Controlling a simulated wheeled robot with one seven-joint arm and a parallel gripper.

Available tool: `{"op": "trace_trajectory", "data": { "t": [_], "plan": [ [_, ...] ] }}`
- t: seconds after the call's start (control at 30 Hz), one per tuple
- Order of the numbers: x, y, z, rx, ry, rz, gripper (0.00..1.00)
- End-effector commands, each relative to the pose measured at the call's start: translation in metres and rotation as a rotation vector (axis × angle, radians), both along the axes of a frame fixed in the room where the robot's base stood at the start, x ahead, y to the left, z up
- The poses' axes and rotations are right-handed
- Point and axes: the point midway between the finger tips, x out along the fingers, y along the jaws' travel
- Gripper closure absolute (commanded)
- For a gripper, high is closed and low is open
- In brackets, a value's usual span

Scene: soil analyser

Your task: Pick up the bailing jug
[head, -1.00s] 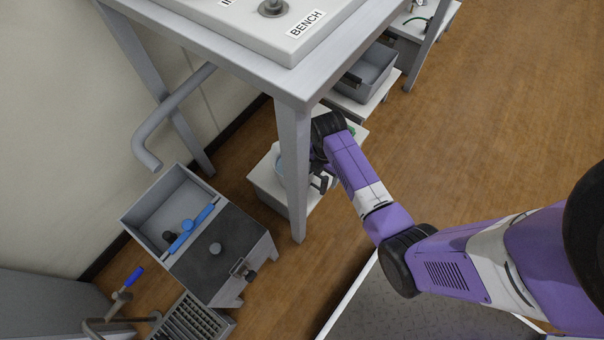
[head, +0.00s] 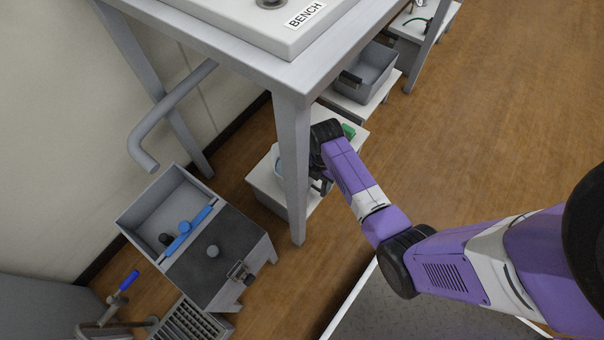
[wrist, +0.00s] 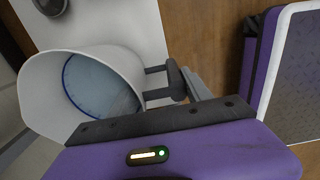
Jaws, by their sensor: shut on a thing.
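The bailing jug (wrist: 100,90) is a pale, wide-mouthed vessel with a blue line round its inside. Its dark handle (wrist: 156,93) points toward my gripper (wrist: 188,86) in the wrist view. My gripper is shut on the handle; the fingers are only partly visible. In the head view my gripper (head: 322,184) is beside the bench's front leg, over a low white stand (head: 266,186). Only a bluish sliver of the jug (head: 279,169) shows there, behind the leg. I cannot tell whether the jug touches the stand.
The bench (head: 285,75) overhangs the jug, and its front leg (head: 294,175) stands close to my gripper. A green item (head: 348,131) lies on the stand. A grey basin unit (head: 165,205) stands left, and a grey tray (head: 372,72) behind. The wooden floor at right is clear.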

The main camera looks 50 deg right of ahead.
Motion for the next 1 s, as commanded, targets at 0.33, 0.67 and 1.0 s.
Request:
{"op": "trace_trajectory", "data": {
  "t": [0.33,0.67,1.0],
  "plan": [
    [0.001,-0.001,0.002,-0.001,-0.001,-0.001,1.0],
    [0.002,-0.001,0.017,-0.003,-0.004,0.0,1.0],
    [0.002,-0.001,0.049,-0.003,-0.005,0.0,1.0]
  ]
}}
